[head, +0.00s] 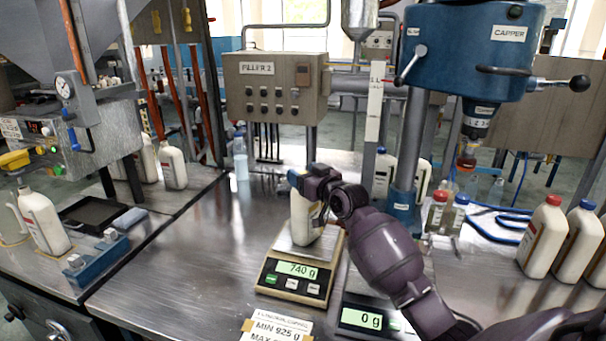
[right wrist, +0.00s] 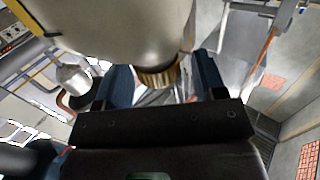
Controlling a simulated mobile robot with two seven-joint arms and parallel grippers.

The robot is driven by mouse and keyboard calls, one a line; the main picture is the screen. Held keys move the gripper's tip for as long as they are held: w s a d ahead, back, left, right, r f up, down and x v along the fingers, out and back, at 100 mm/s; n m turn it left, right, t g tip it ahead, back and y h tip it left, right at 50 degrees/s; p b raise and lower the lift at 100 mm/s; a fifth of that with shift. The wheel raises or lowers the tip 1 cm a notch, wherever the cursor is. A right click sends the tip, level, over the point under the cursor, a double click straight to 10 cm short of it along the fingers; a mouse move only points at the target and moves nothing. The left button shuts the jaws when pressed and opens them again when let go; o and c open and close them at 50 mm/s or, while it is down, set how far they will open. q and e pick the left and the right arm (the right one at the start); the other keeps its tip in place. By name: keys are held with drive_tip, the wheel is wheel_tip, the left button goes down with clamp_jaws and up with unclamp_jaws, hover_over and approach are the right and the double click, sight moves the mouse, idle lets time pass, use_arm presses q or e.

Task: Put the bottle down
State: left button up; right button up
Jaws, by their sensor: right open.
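A cream bottle (head: 304,222) stands upright on the pan of the left scale (head: 290,282), whose display reads 740 g. My right gripper (head: 306,180) is at the top of this bottle, its arm coming in from the lower right. In the right wrist view, the bottle's pale body (right wrist: 120,28) and its gold-brown neck ring (right wrist: 158,77) show between the two blue fingers of the right gripper (right wrist: 162,80). The fingers are open, on either side of the neck. The bottle's top is mostly hidden by the gripper in the head view. My left gripper is not in view.
A second scale (head: 362,320) reading 0 g is partly behind my right arm. The blue capper (head: 470,50) stands behind it. Capped bottles (head: 545,236) stand at the right. Another bottle (head: 43,220) stands at the far left. The steel table (head: 185,265) is clear left of the scales.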

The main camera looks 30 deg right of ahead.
drive_tip(key=s, duration=1.1)
drive_tip(key=shift+s+d, duration=0.15)
drive_tip(key=shift+d, duration=0.15)
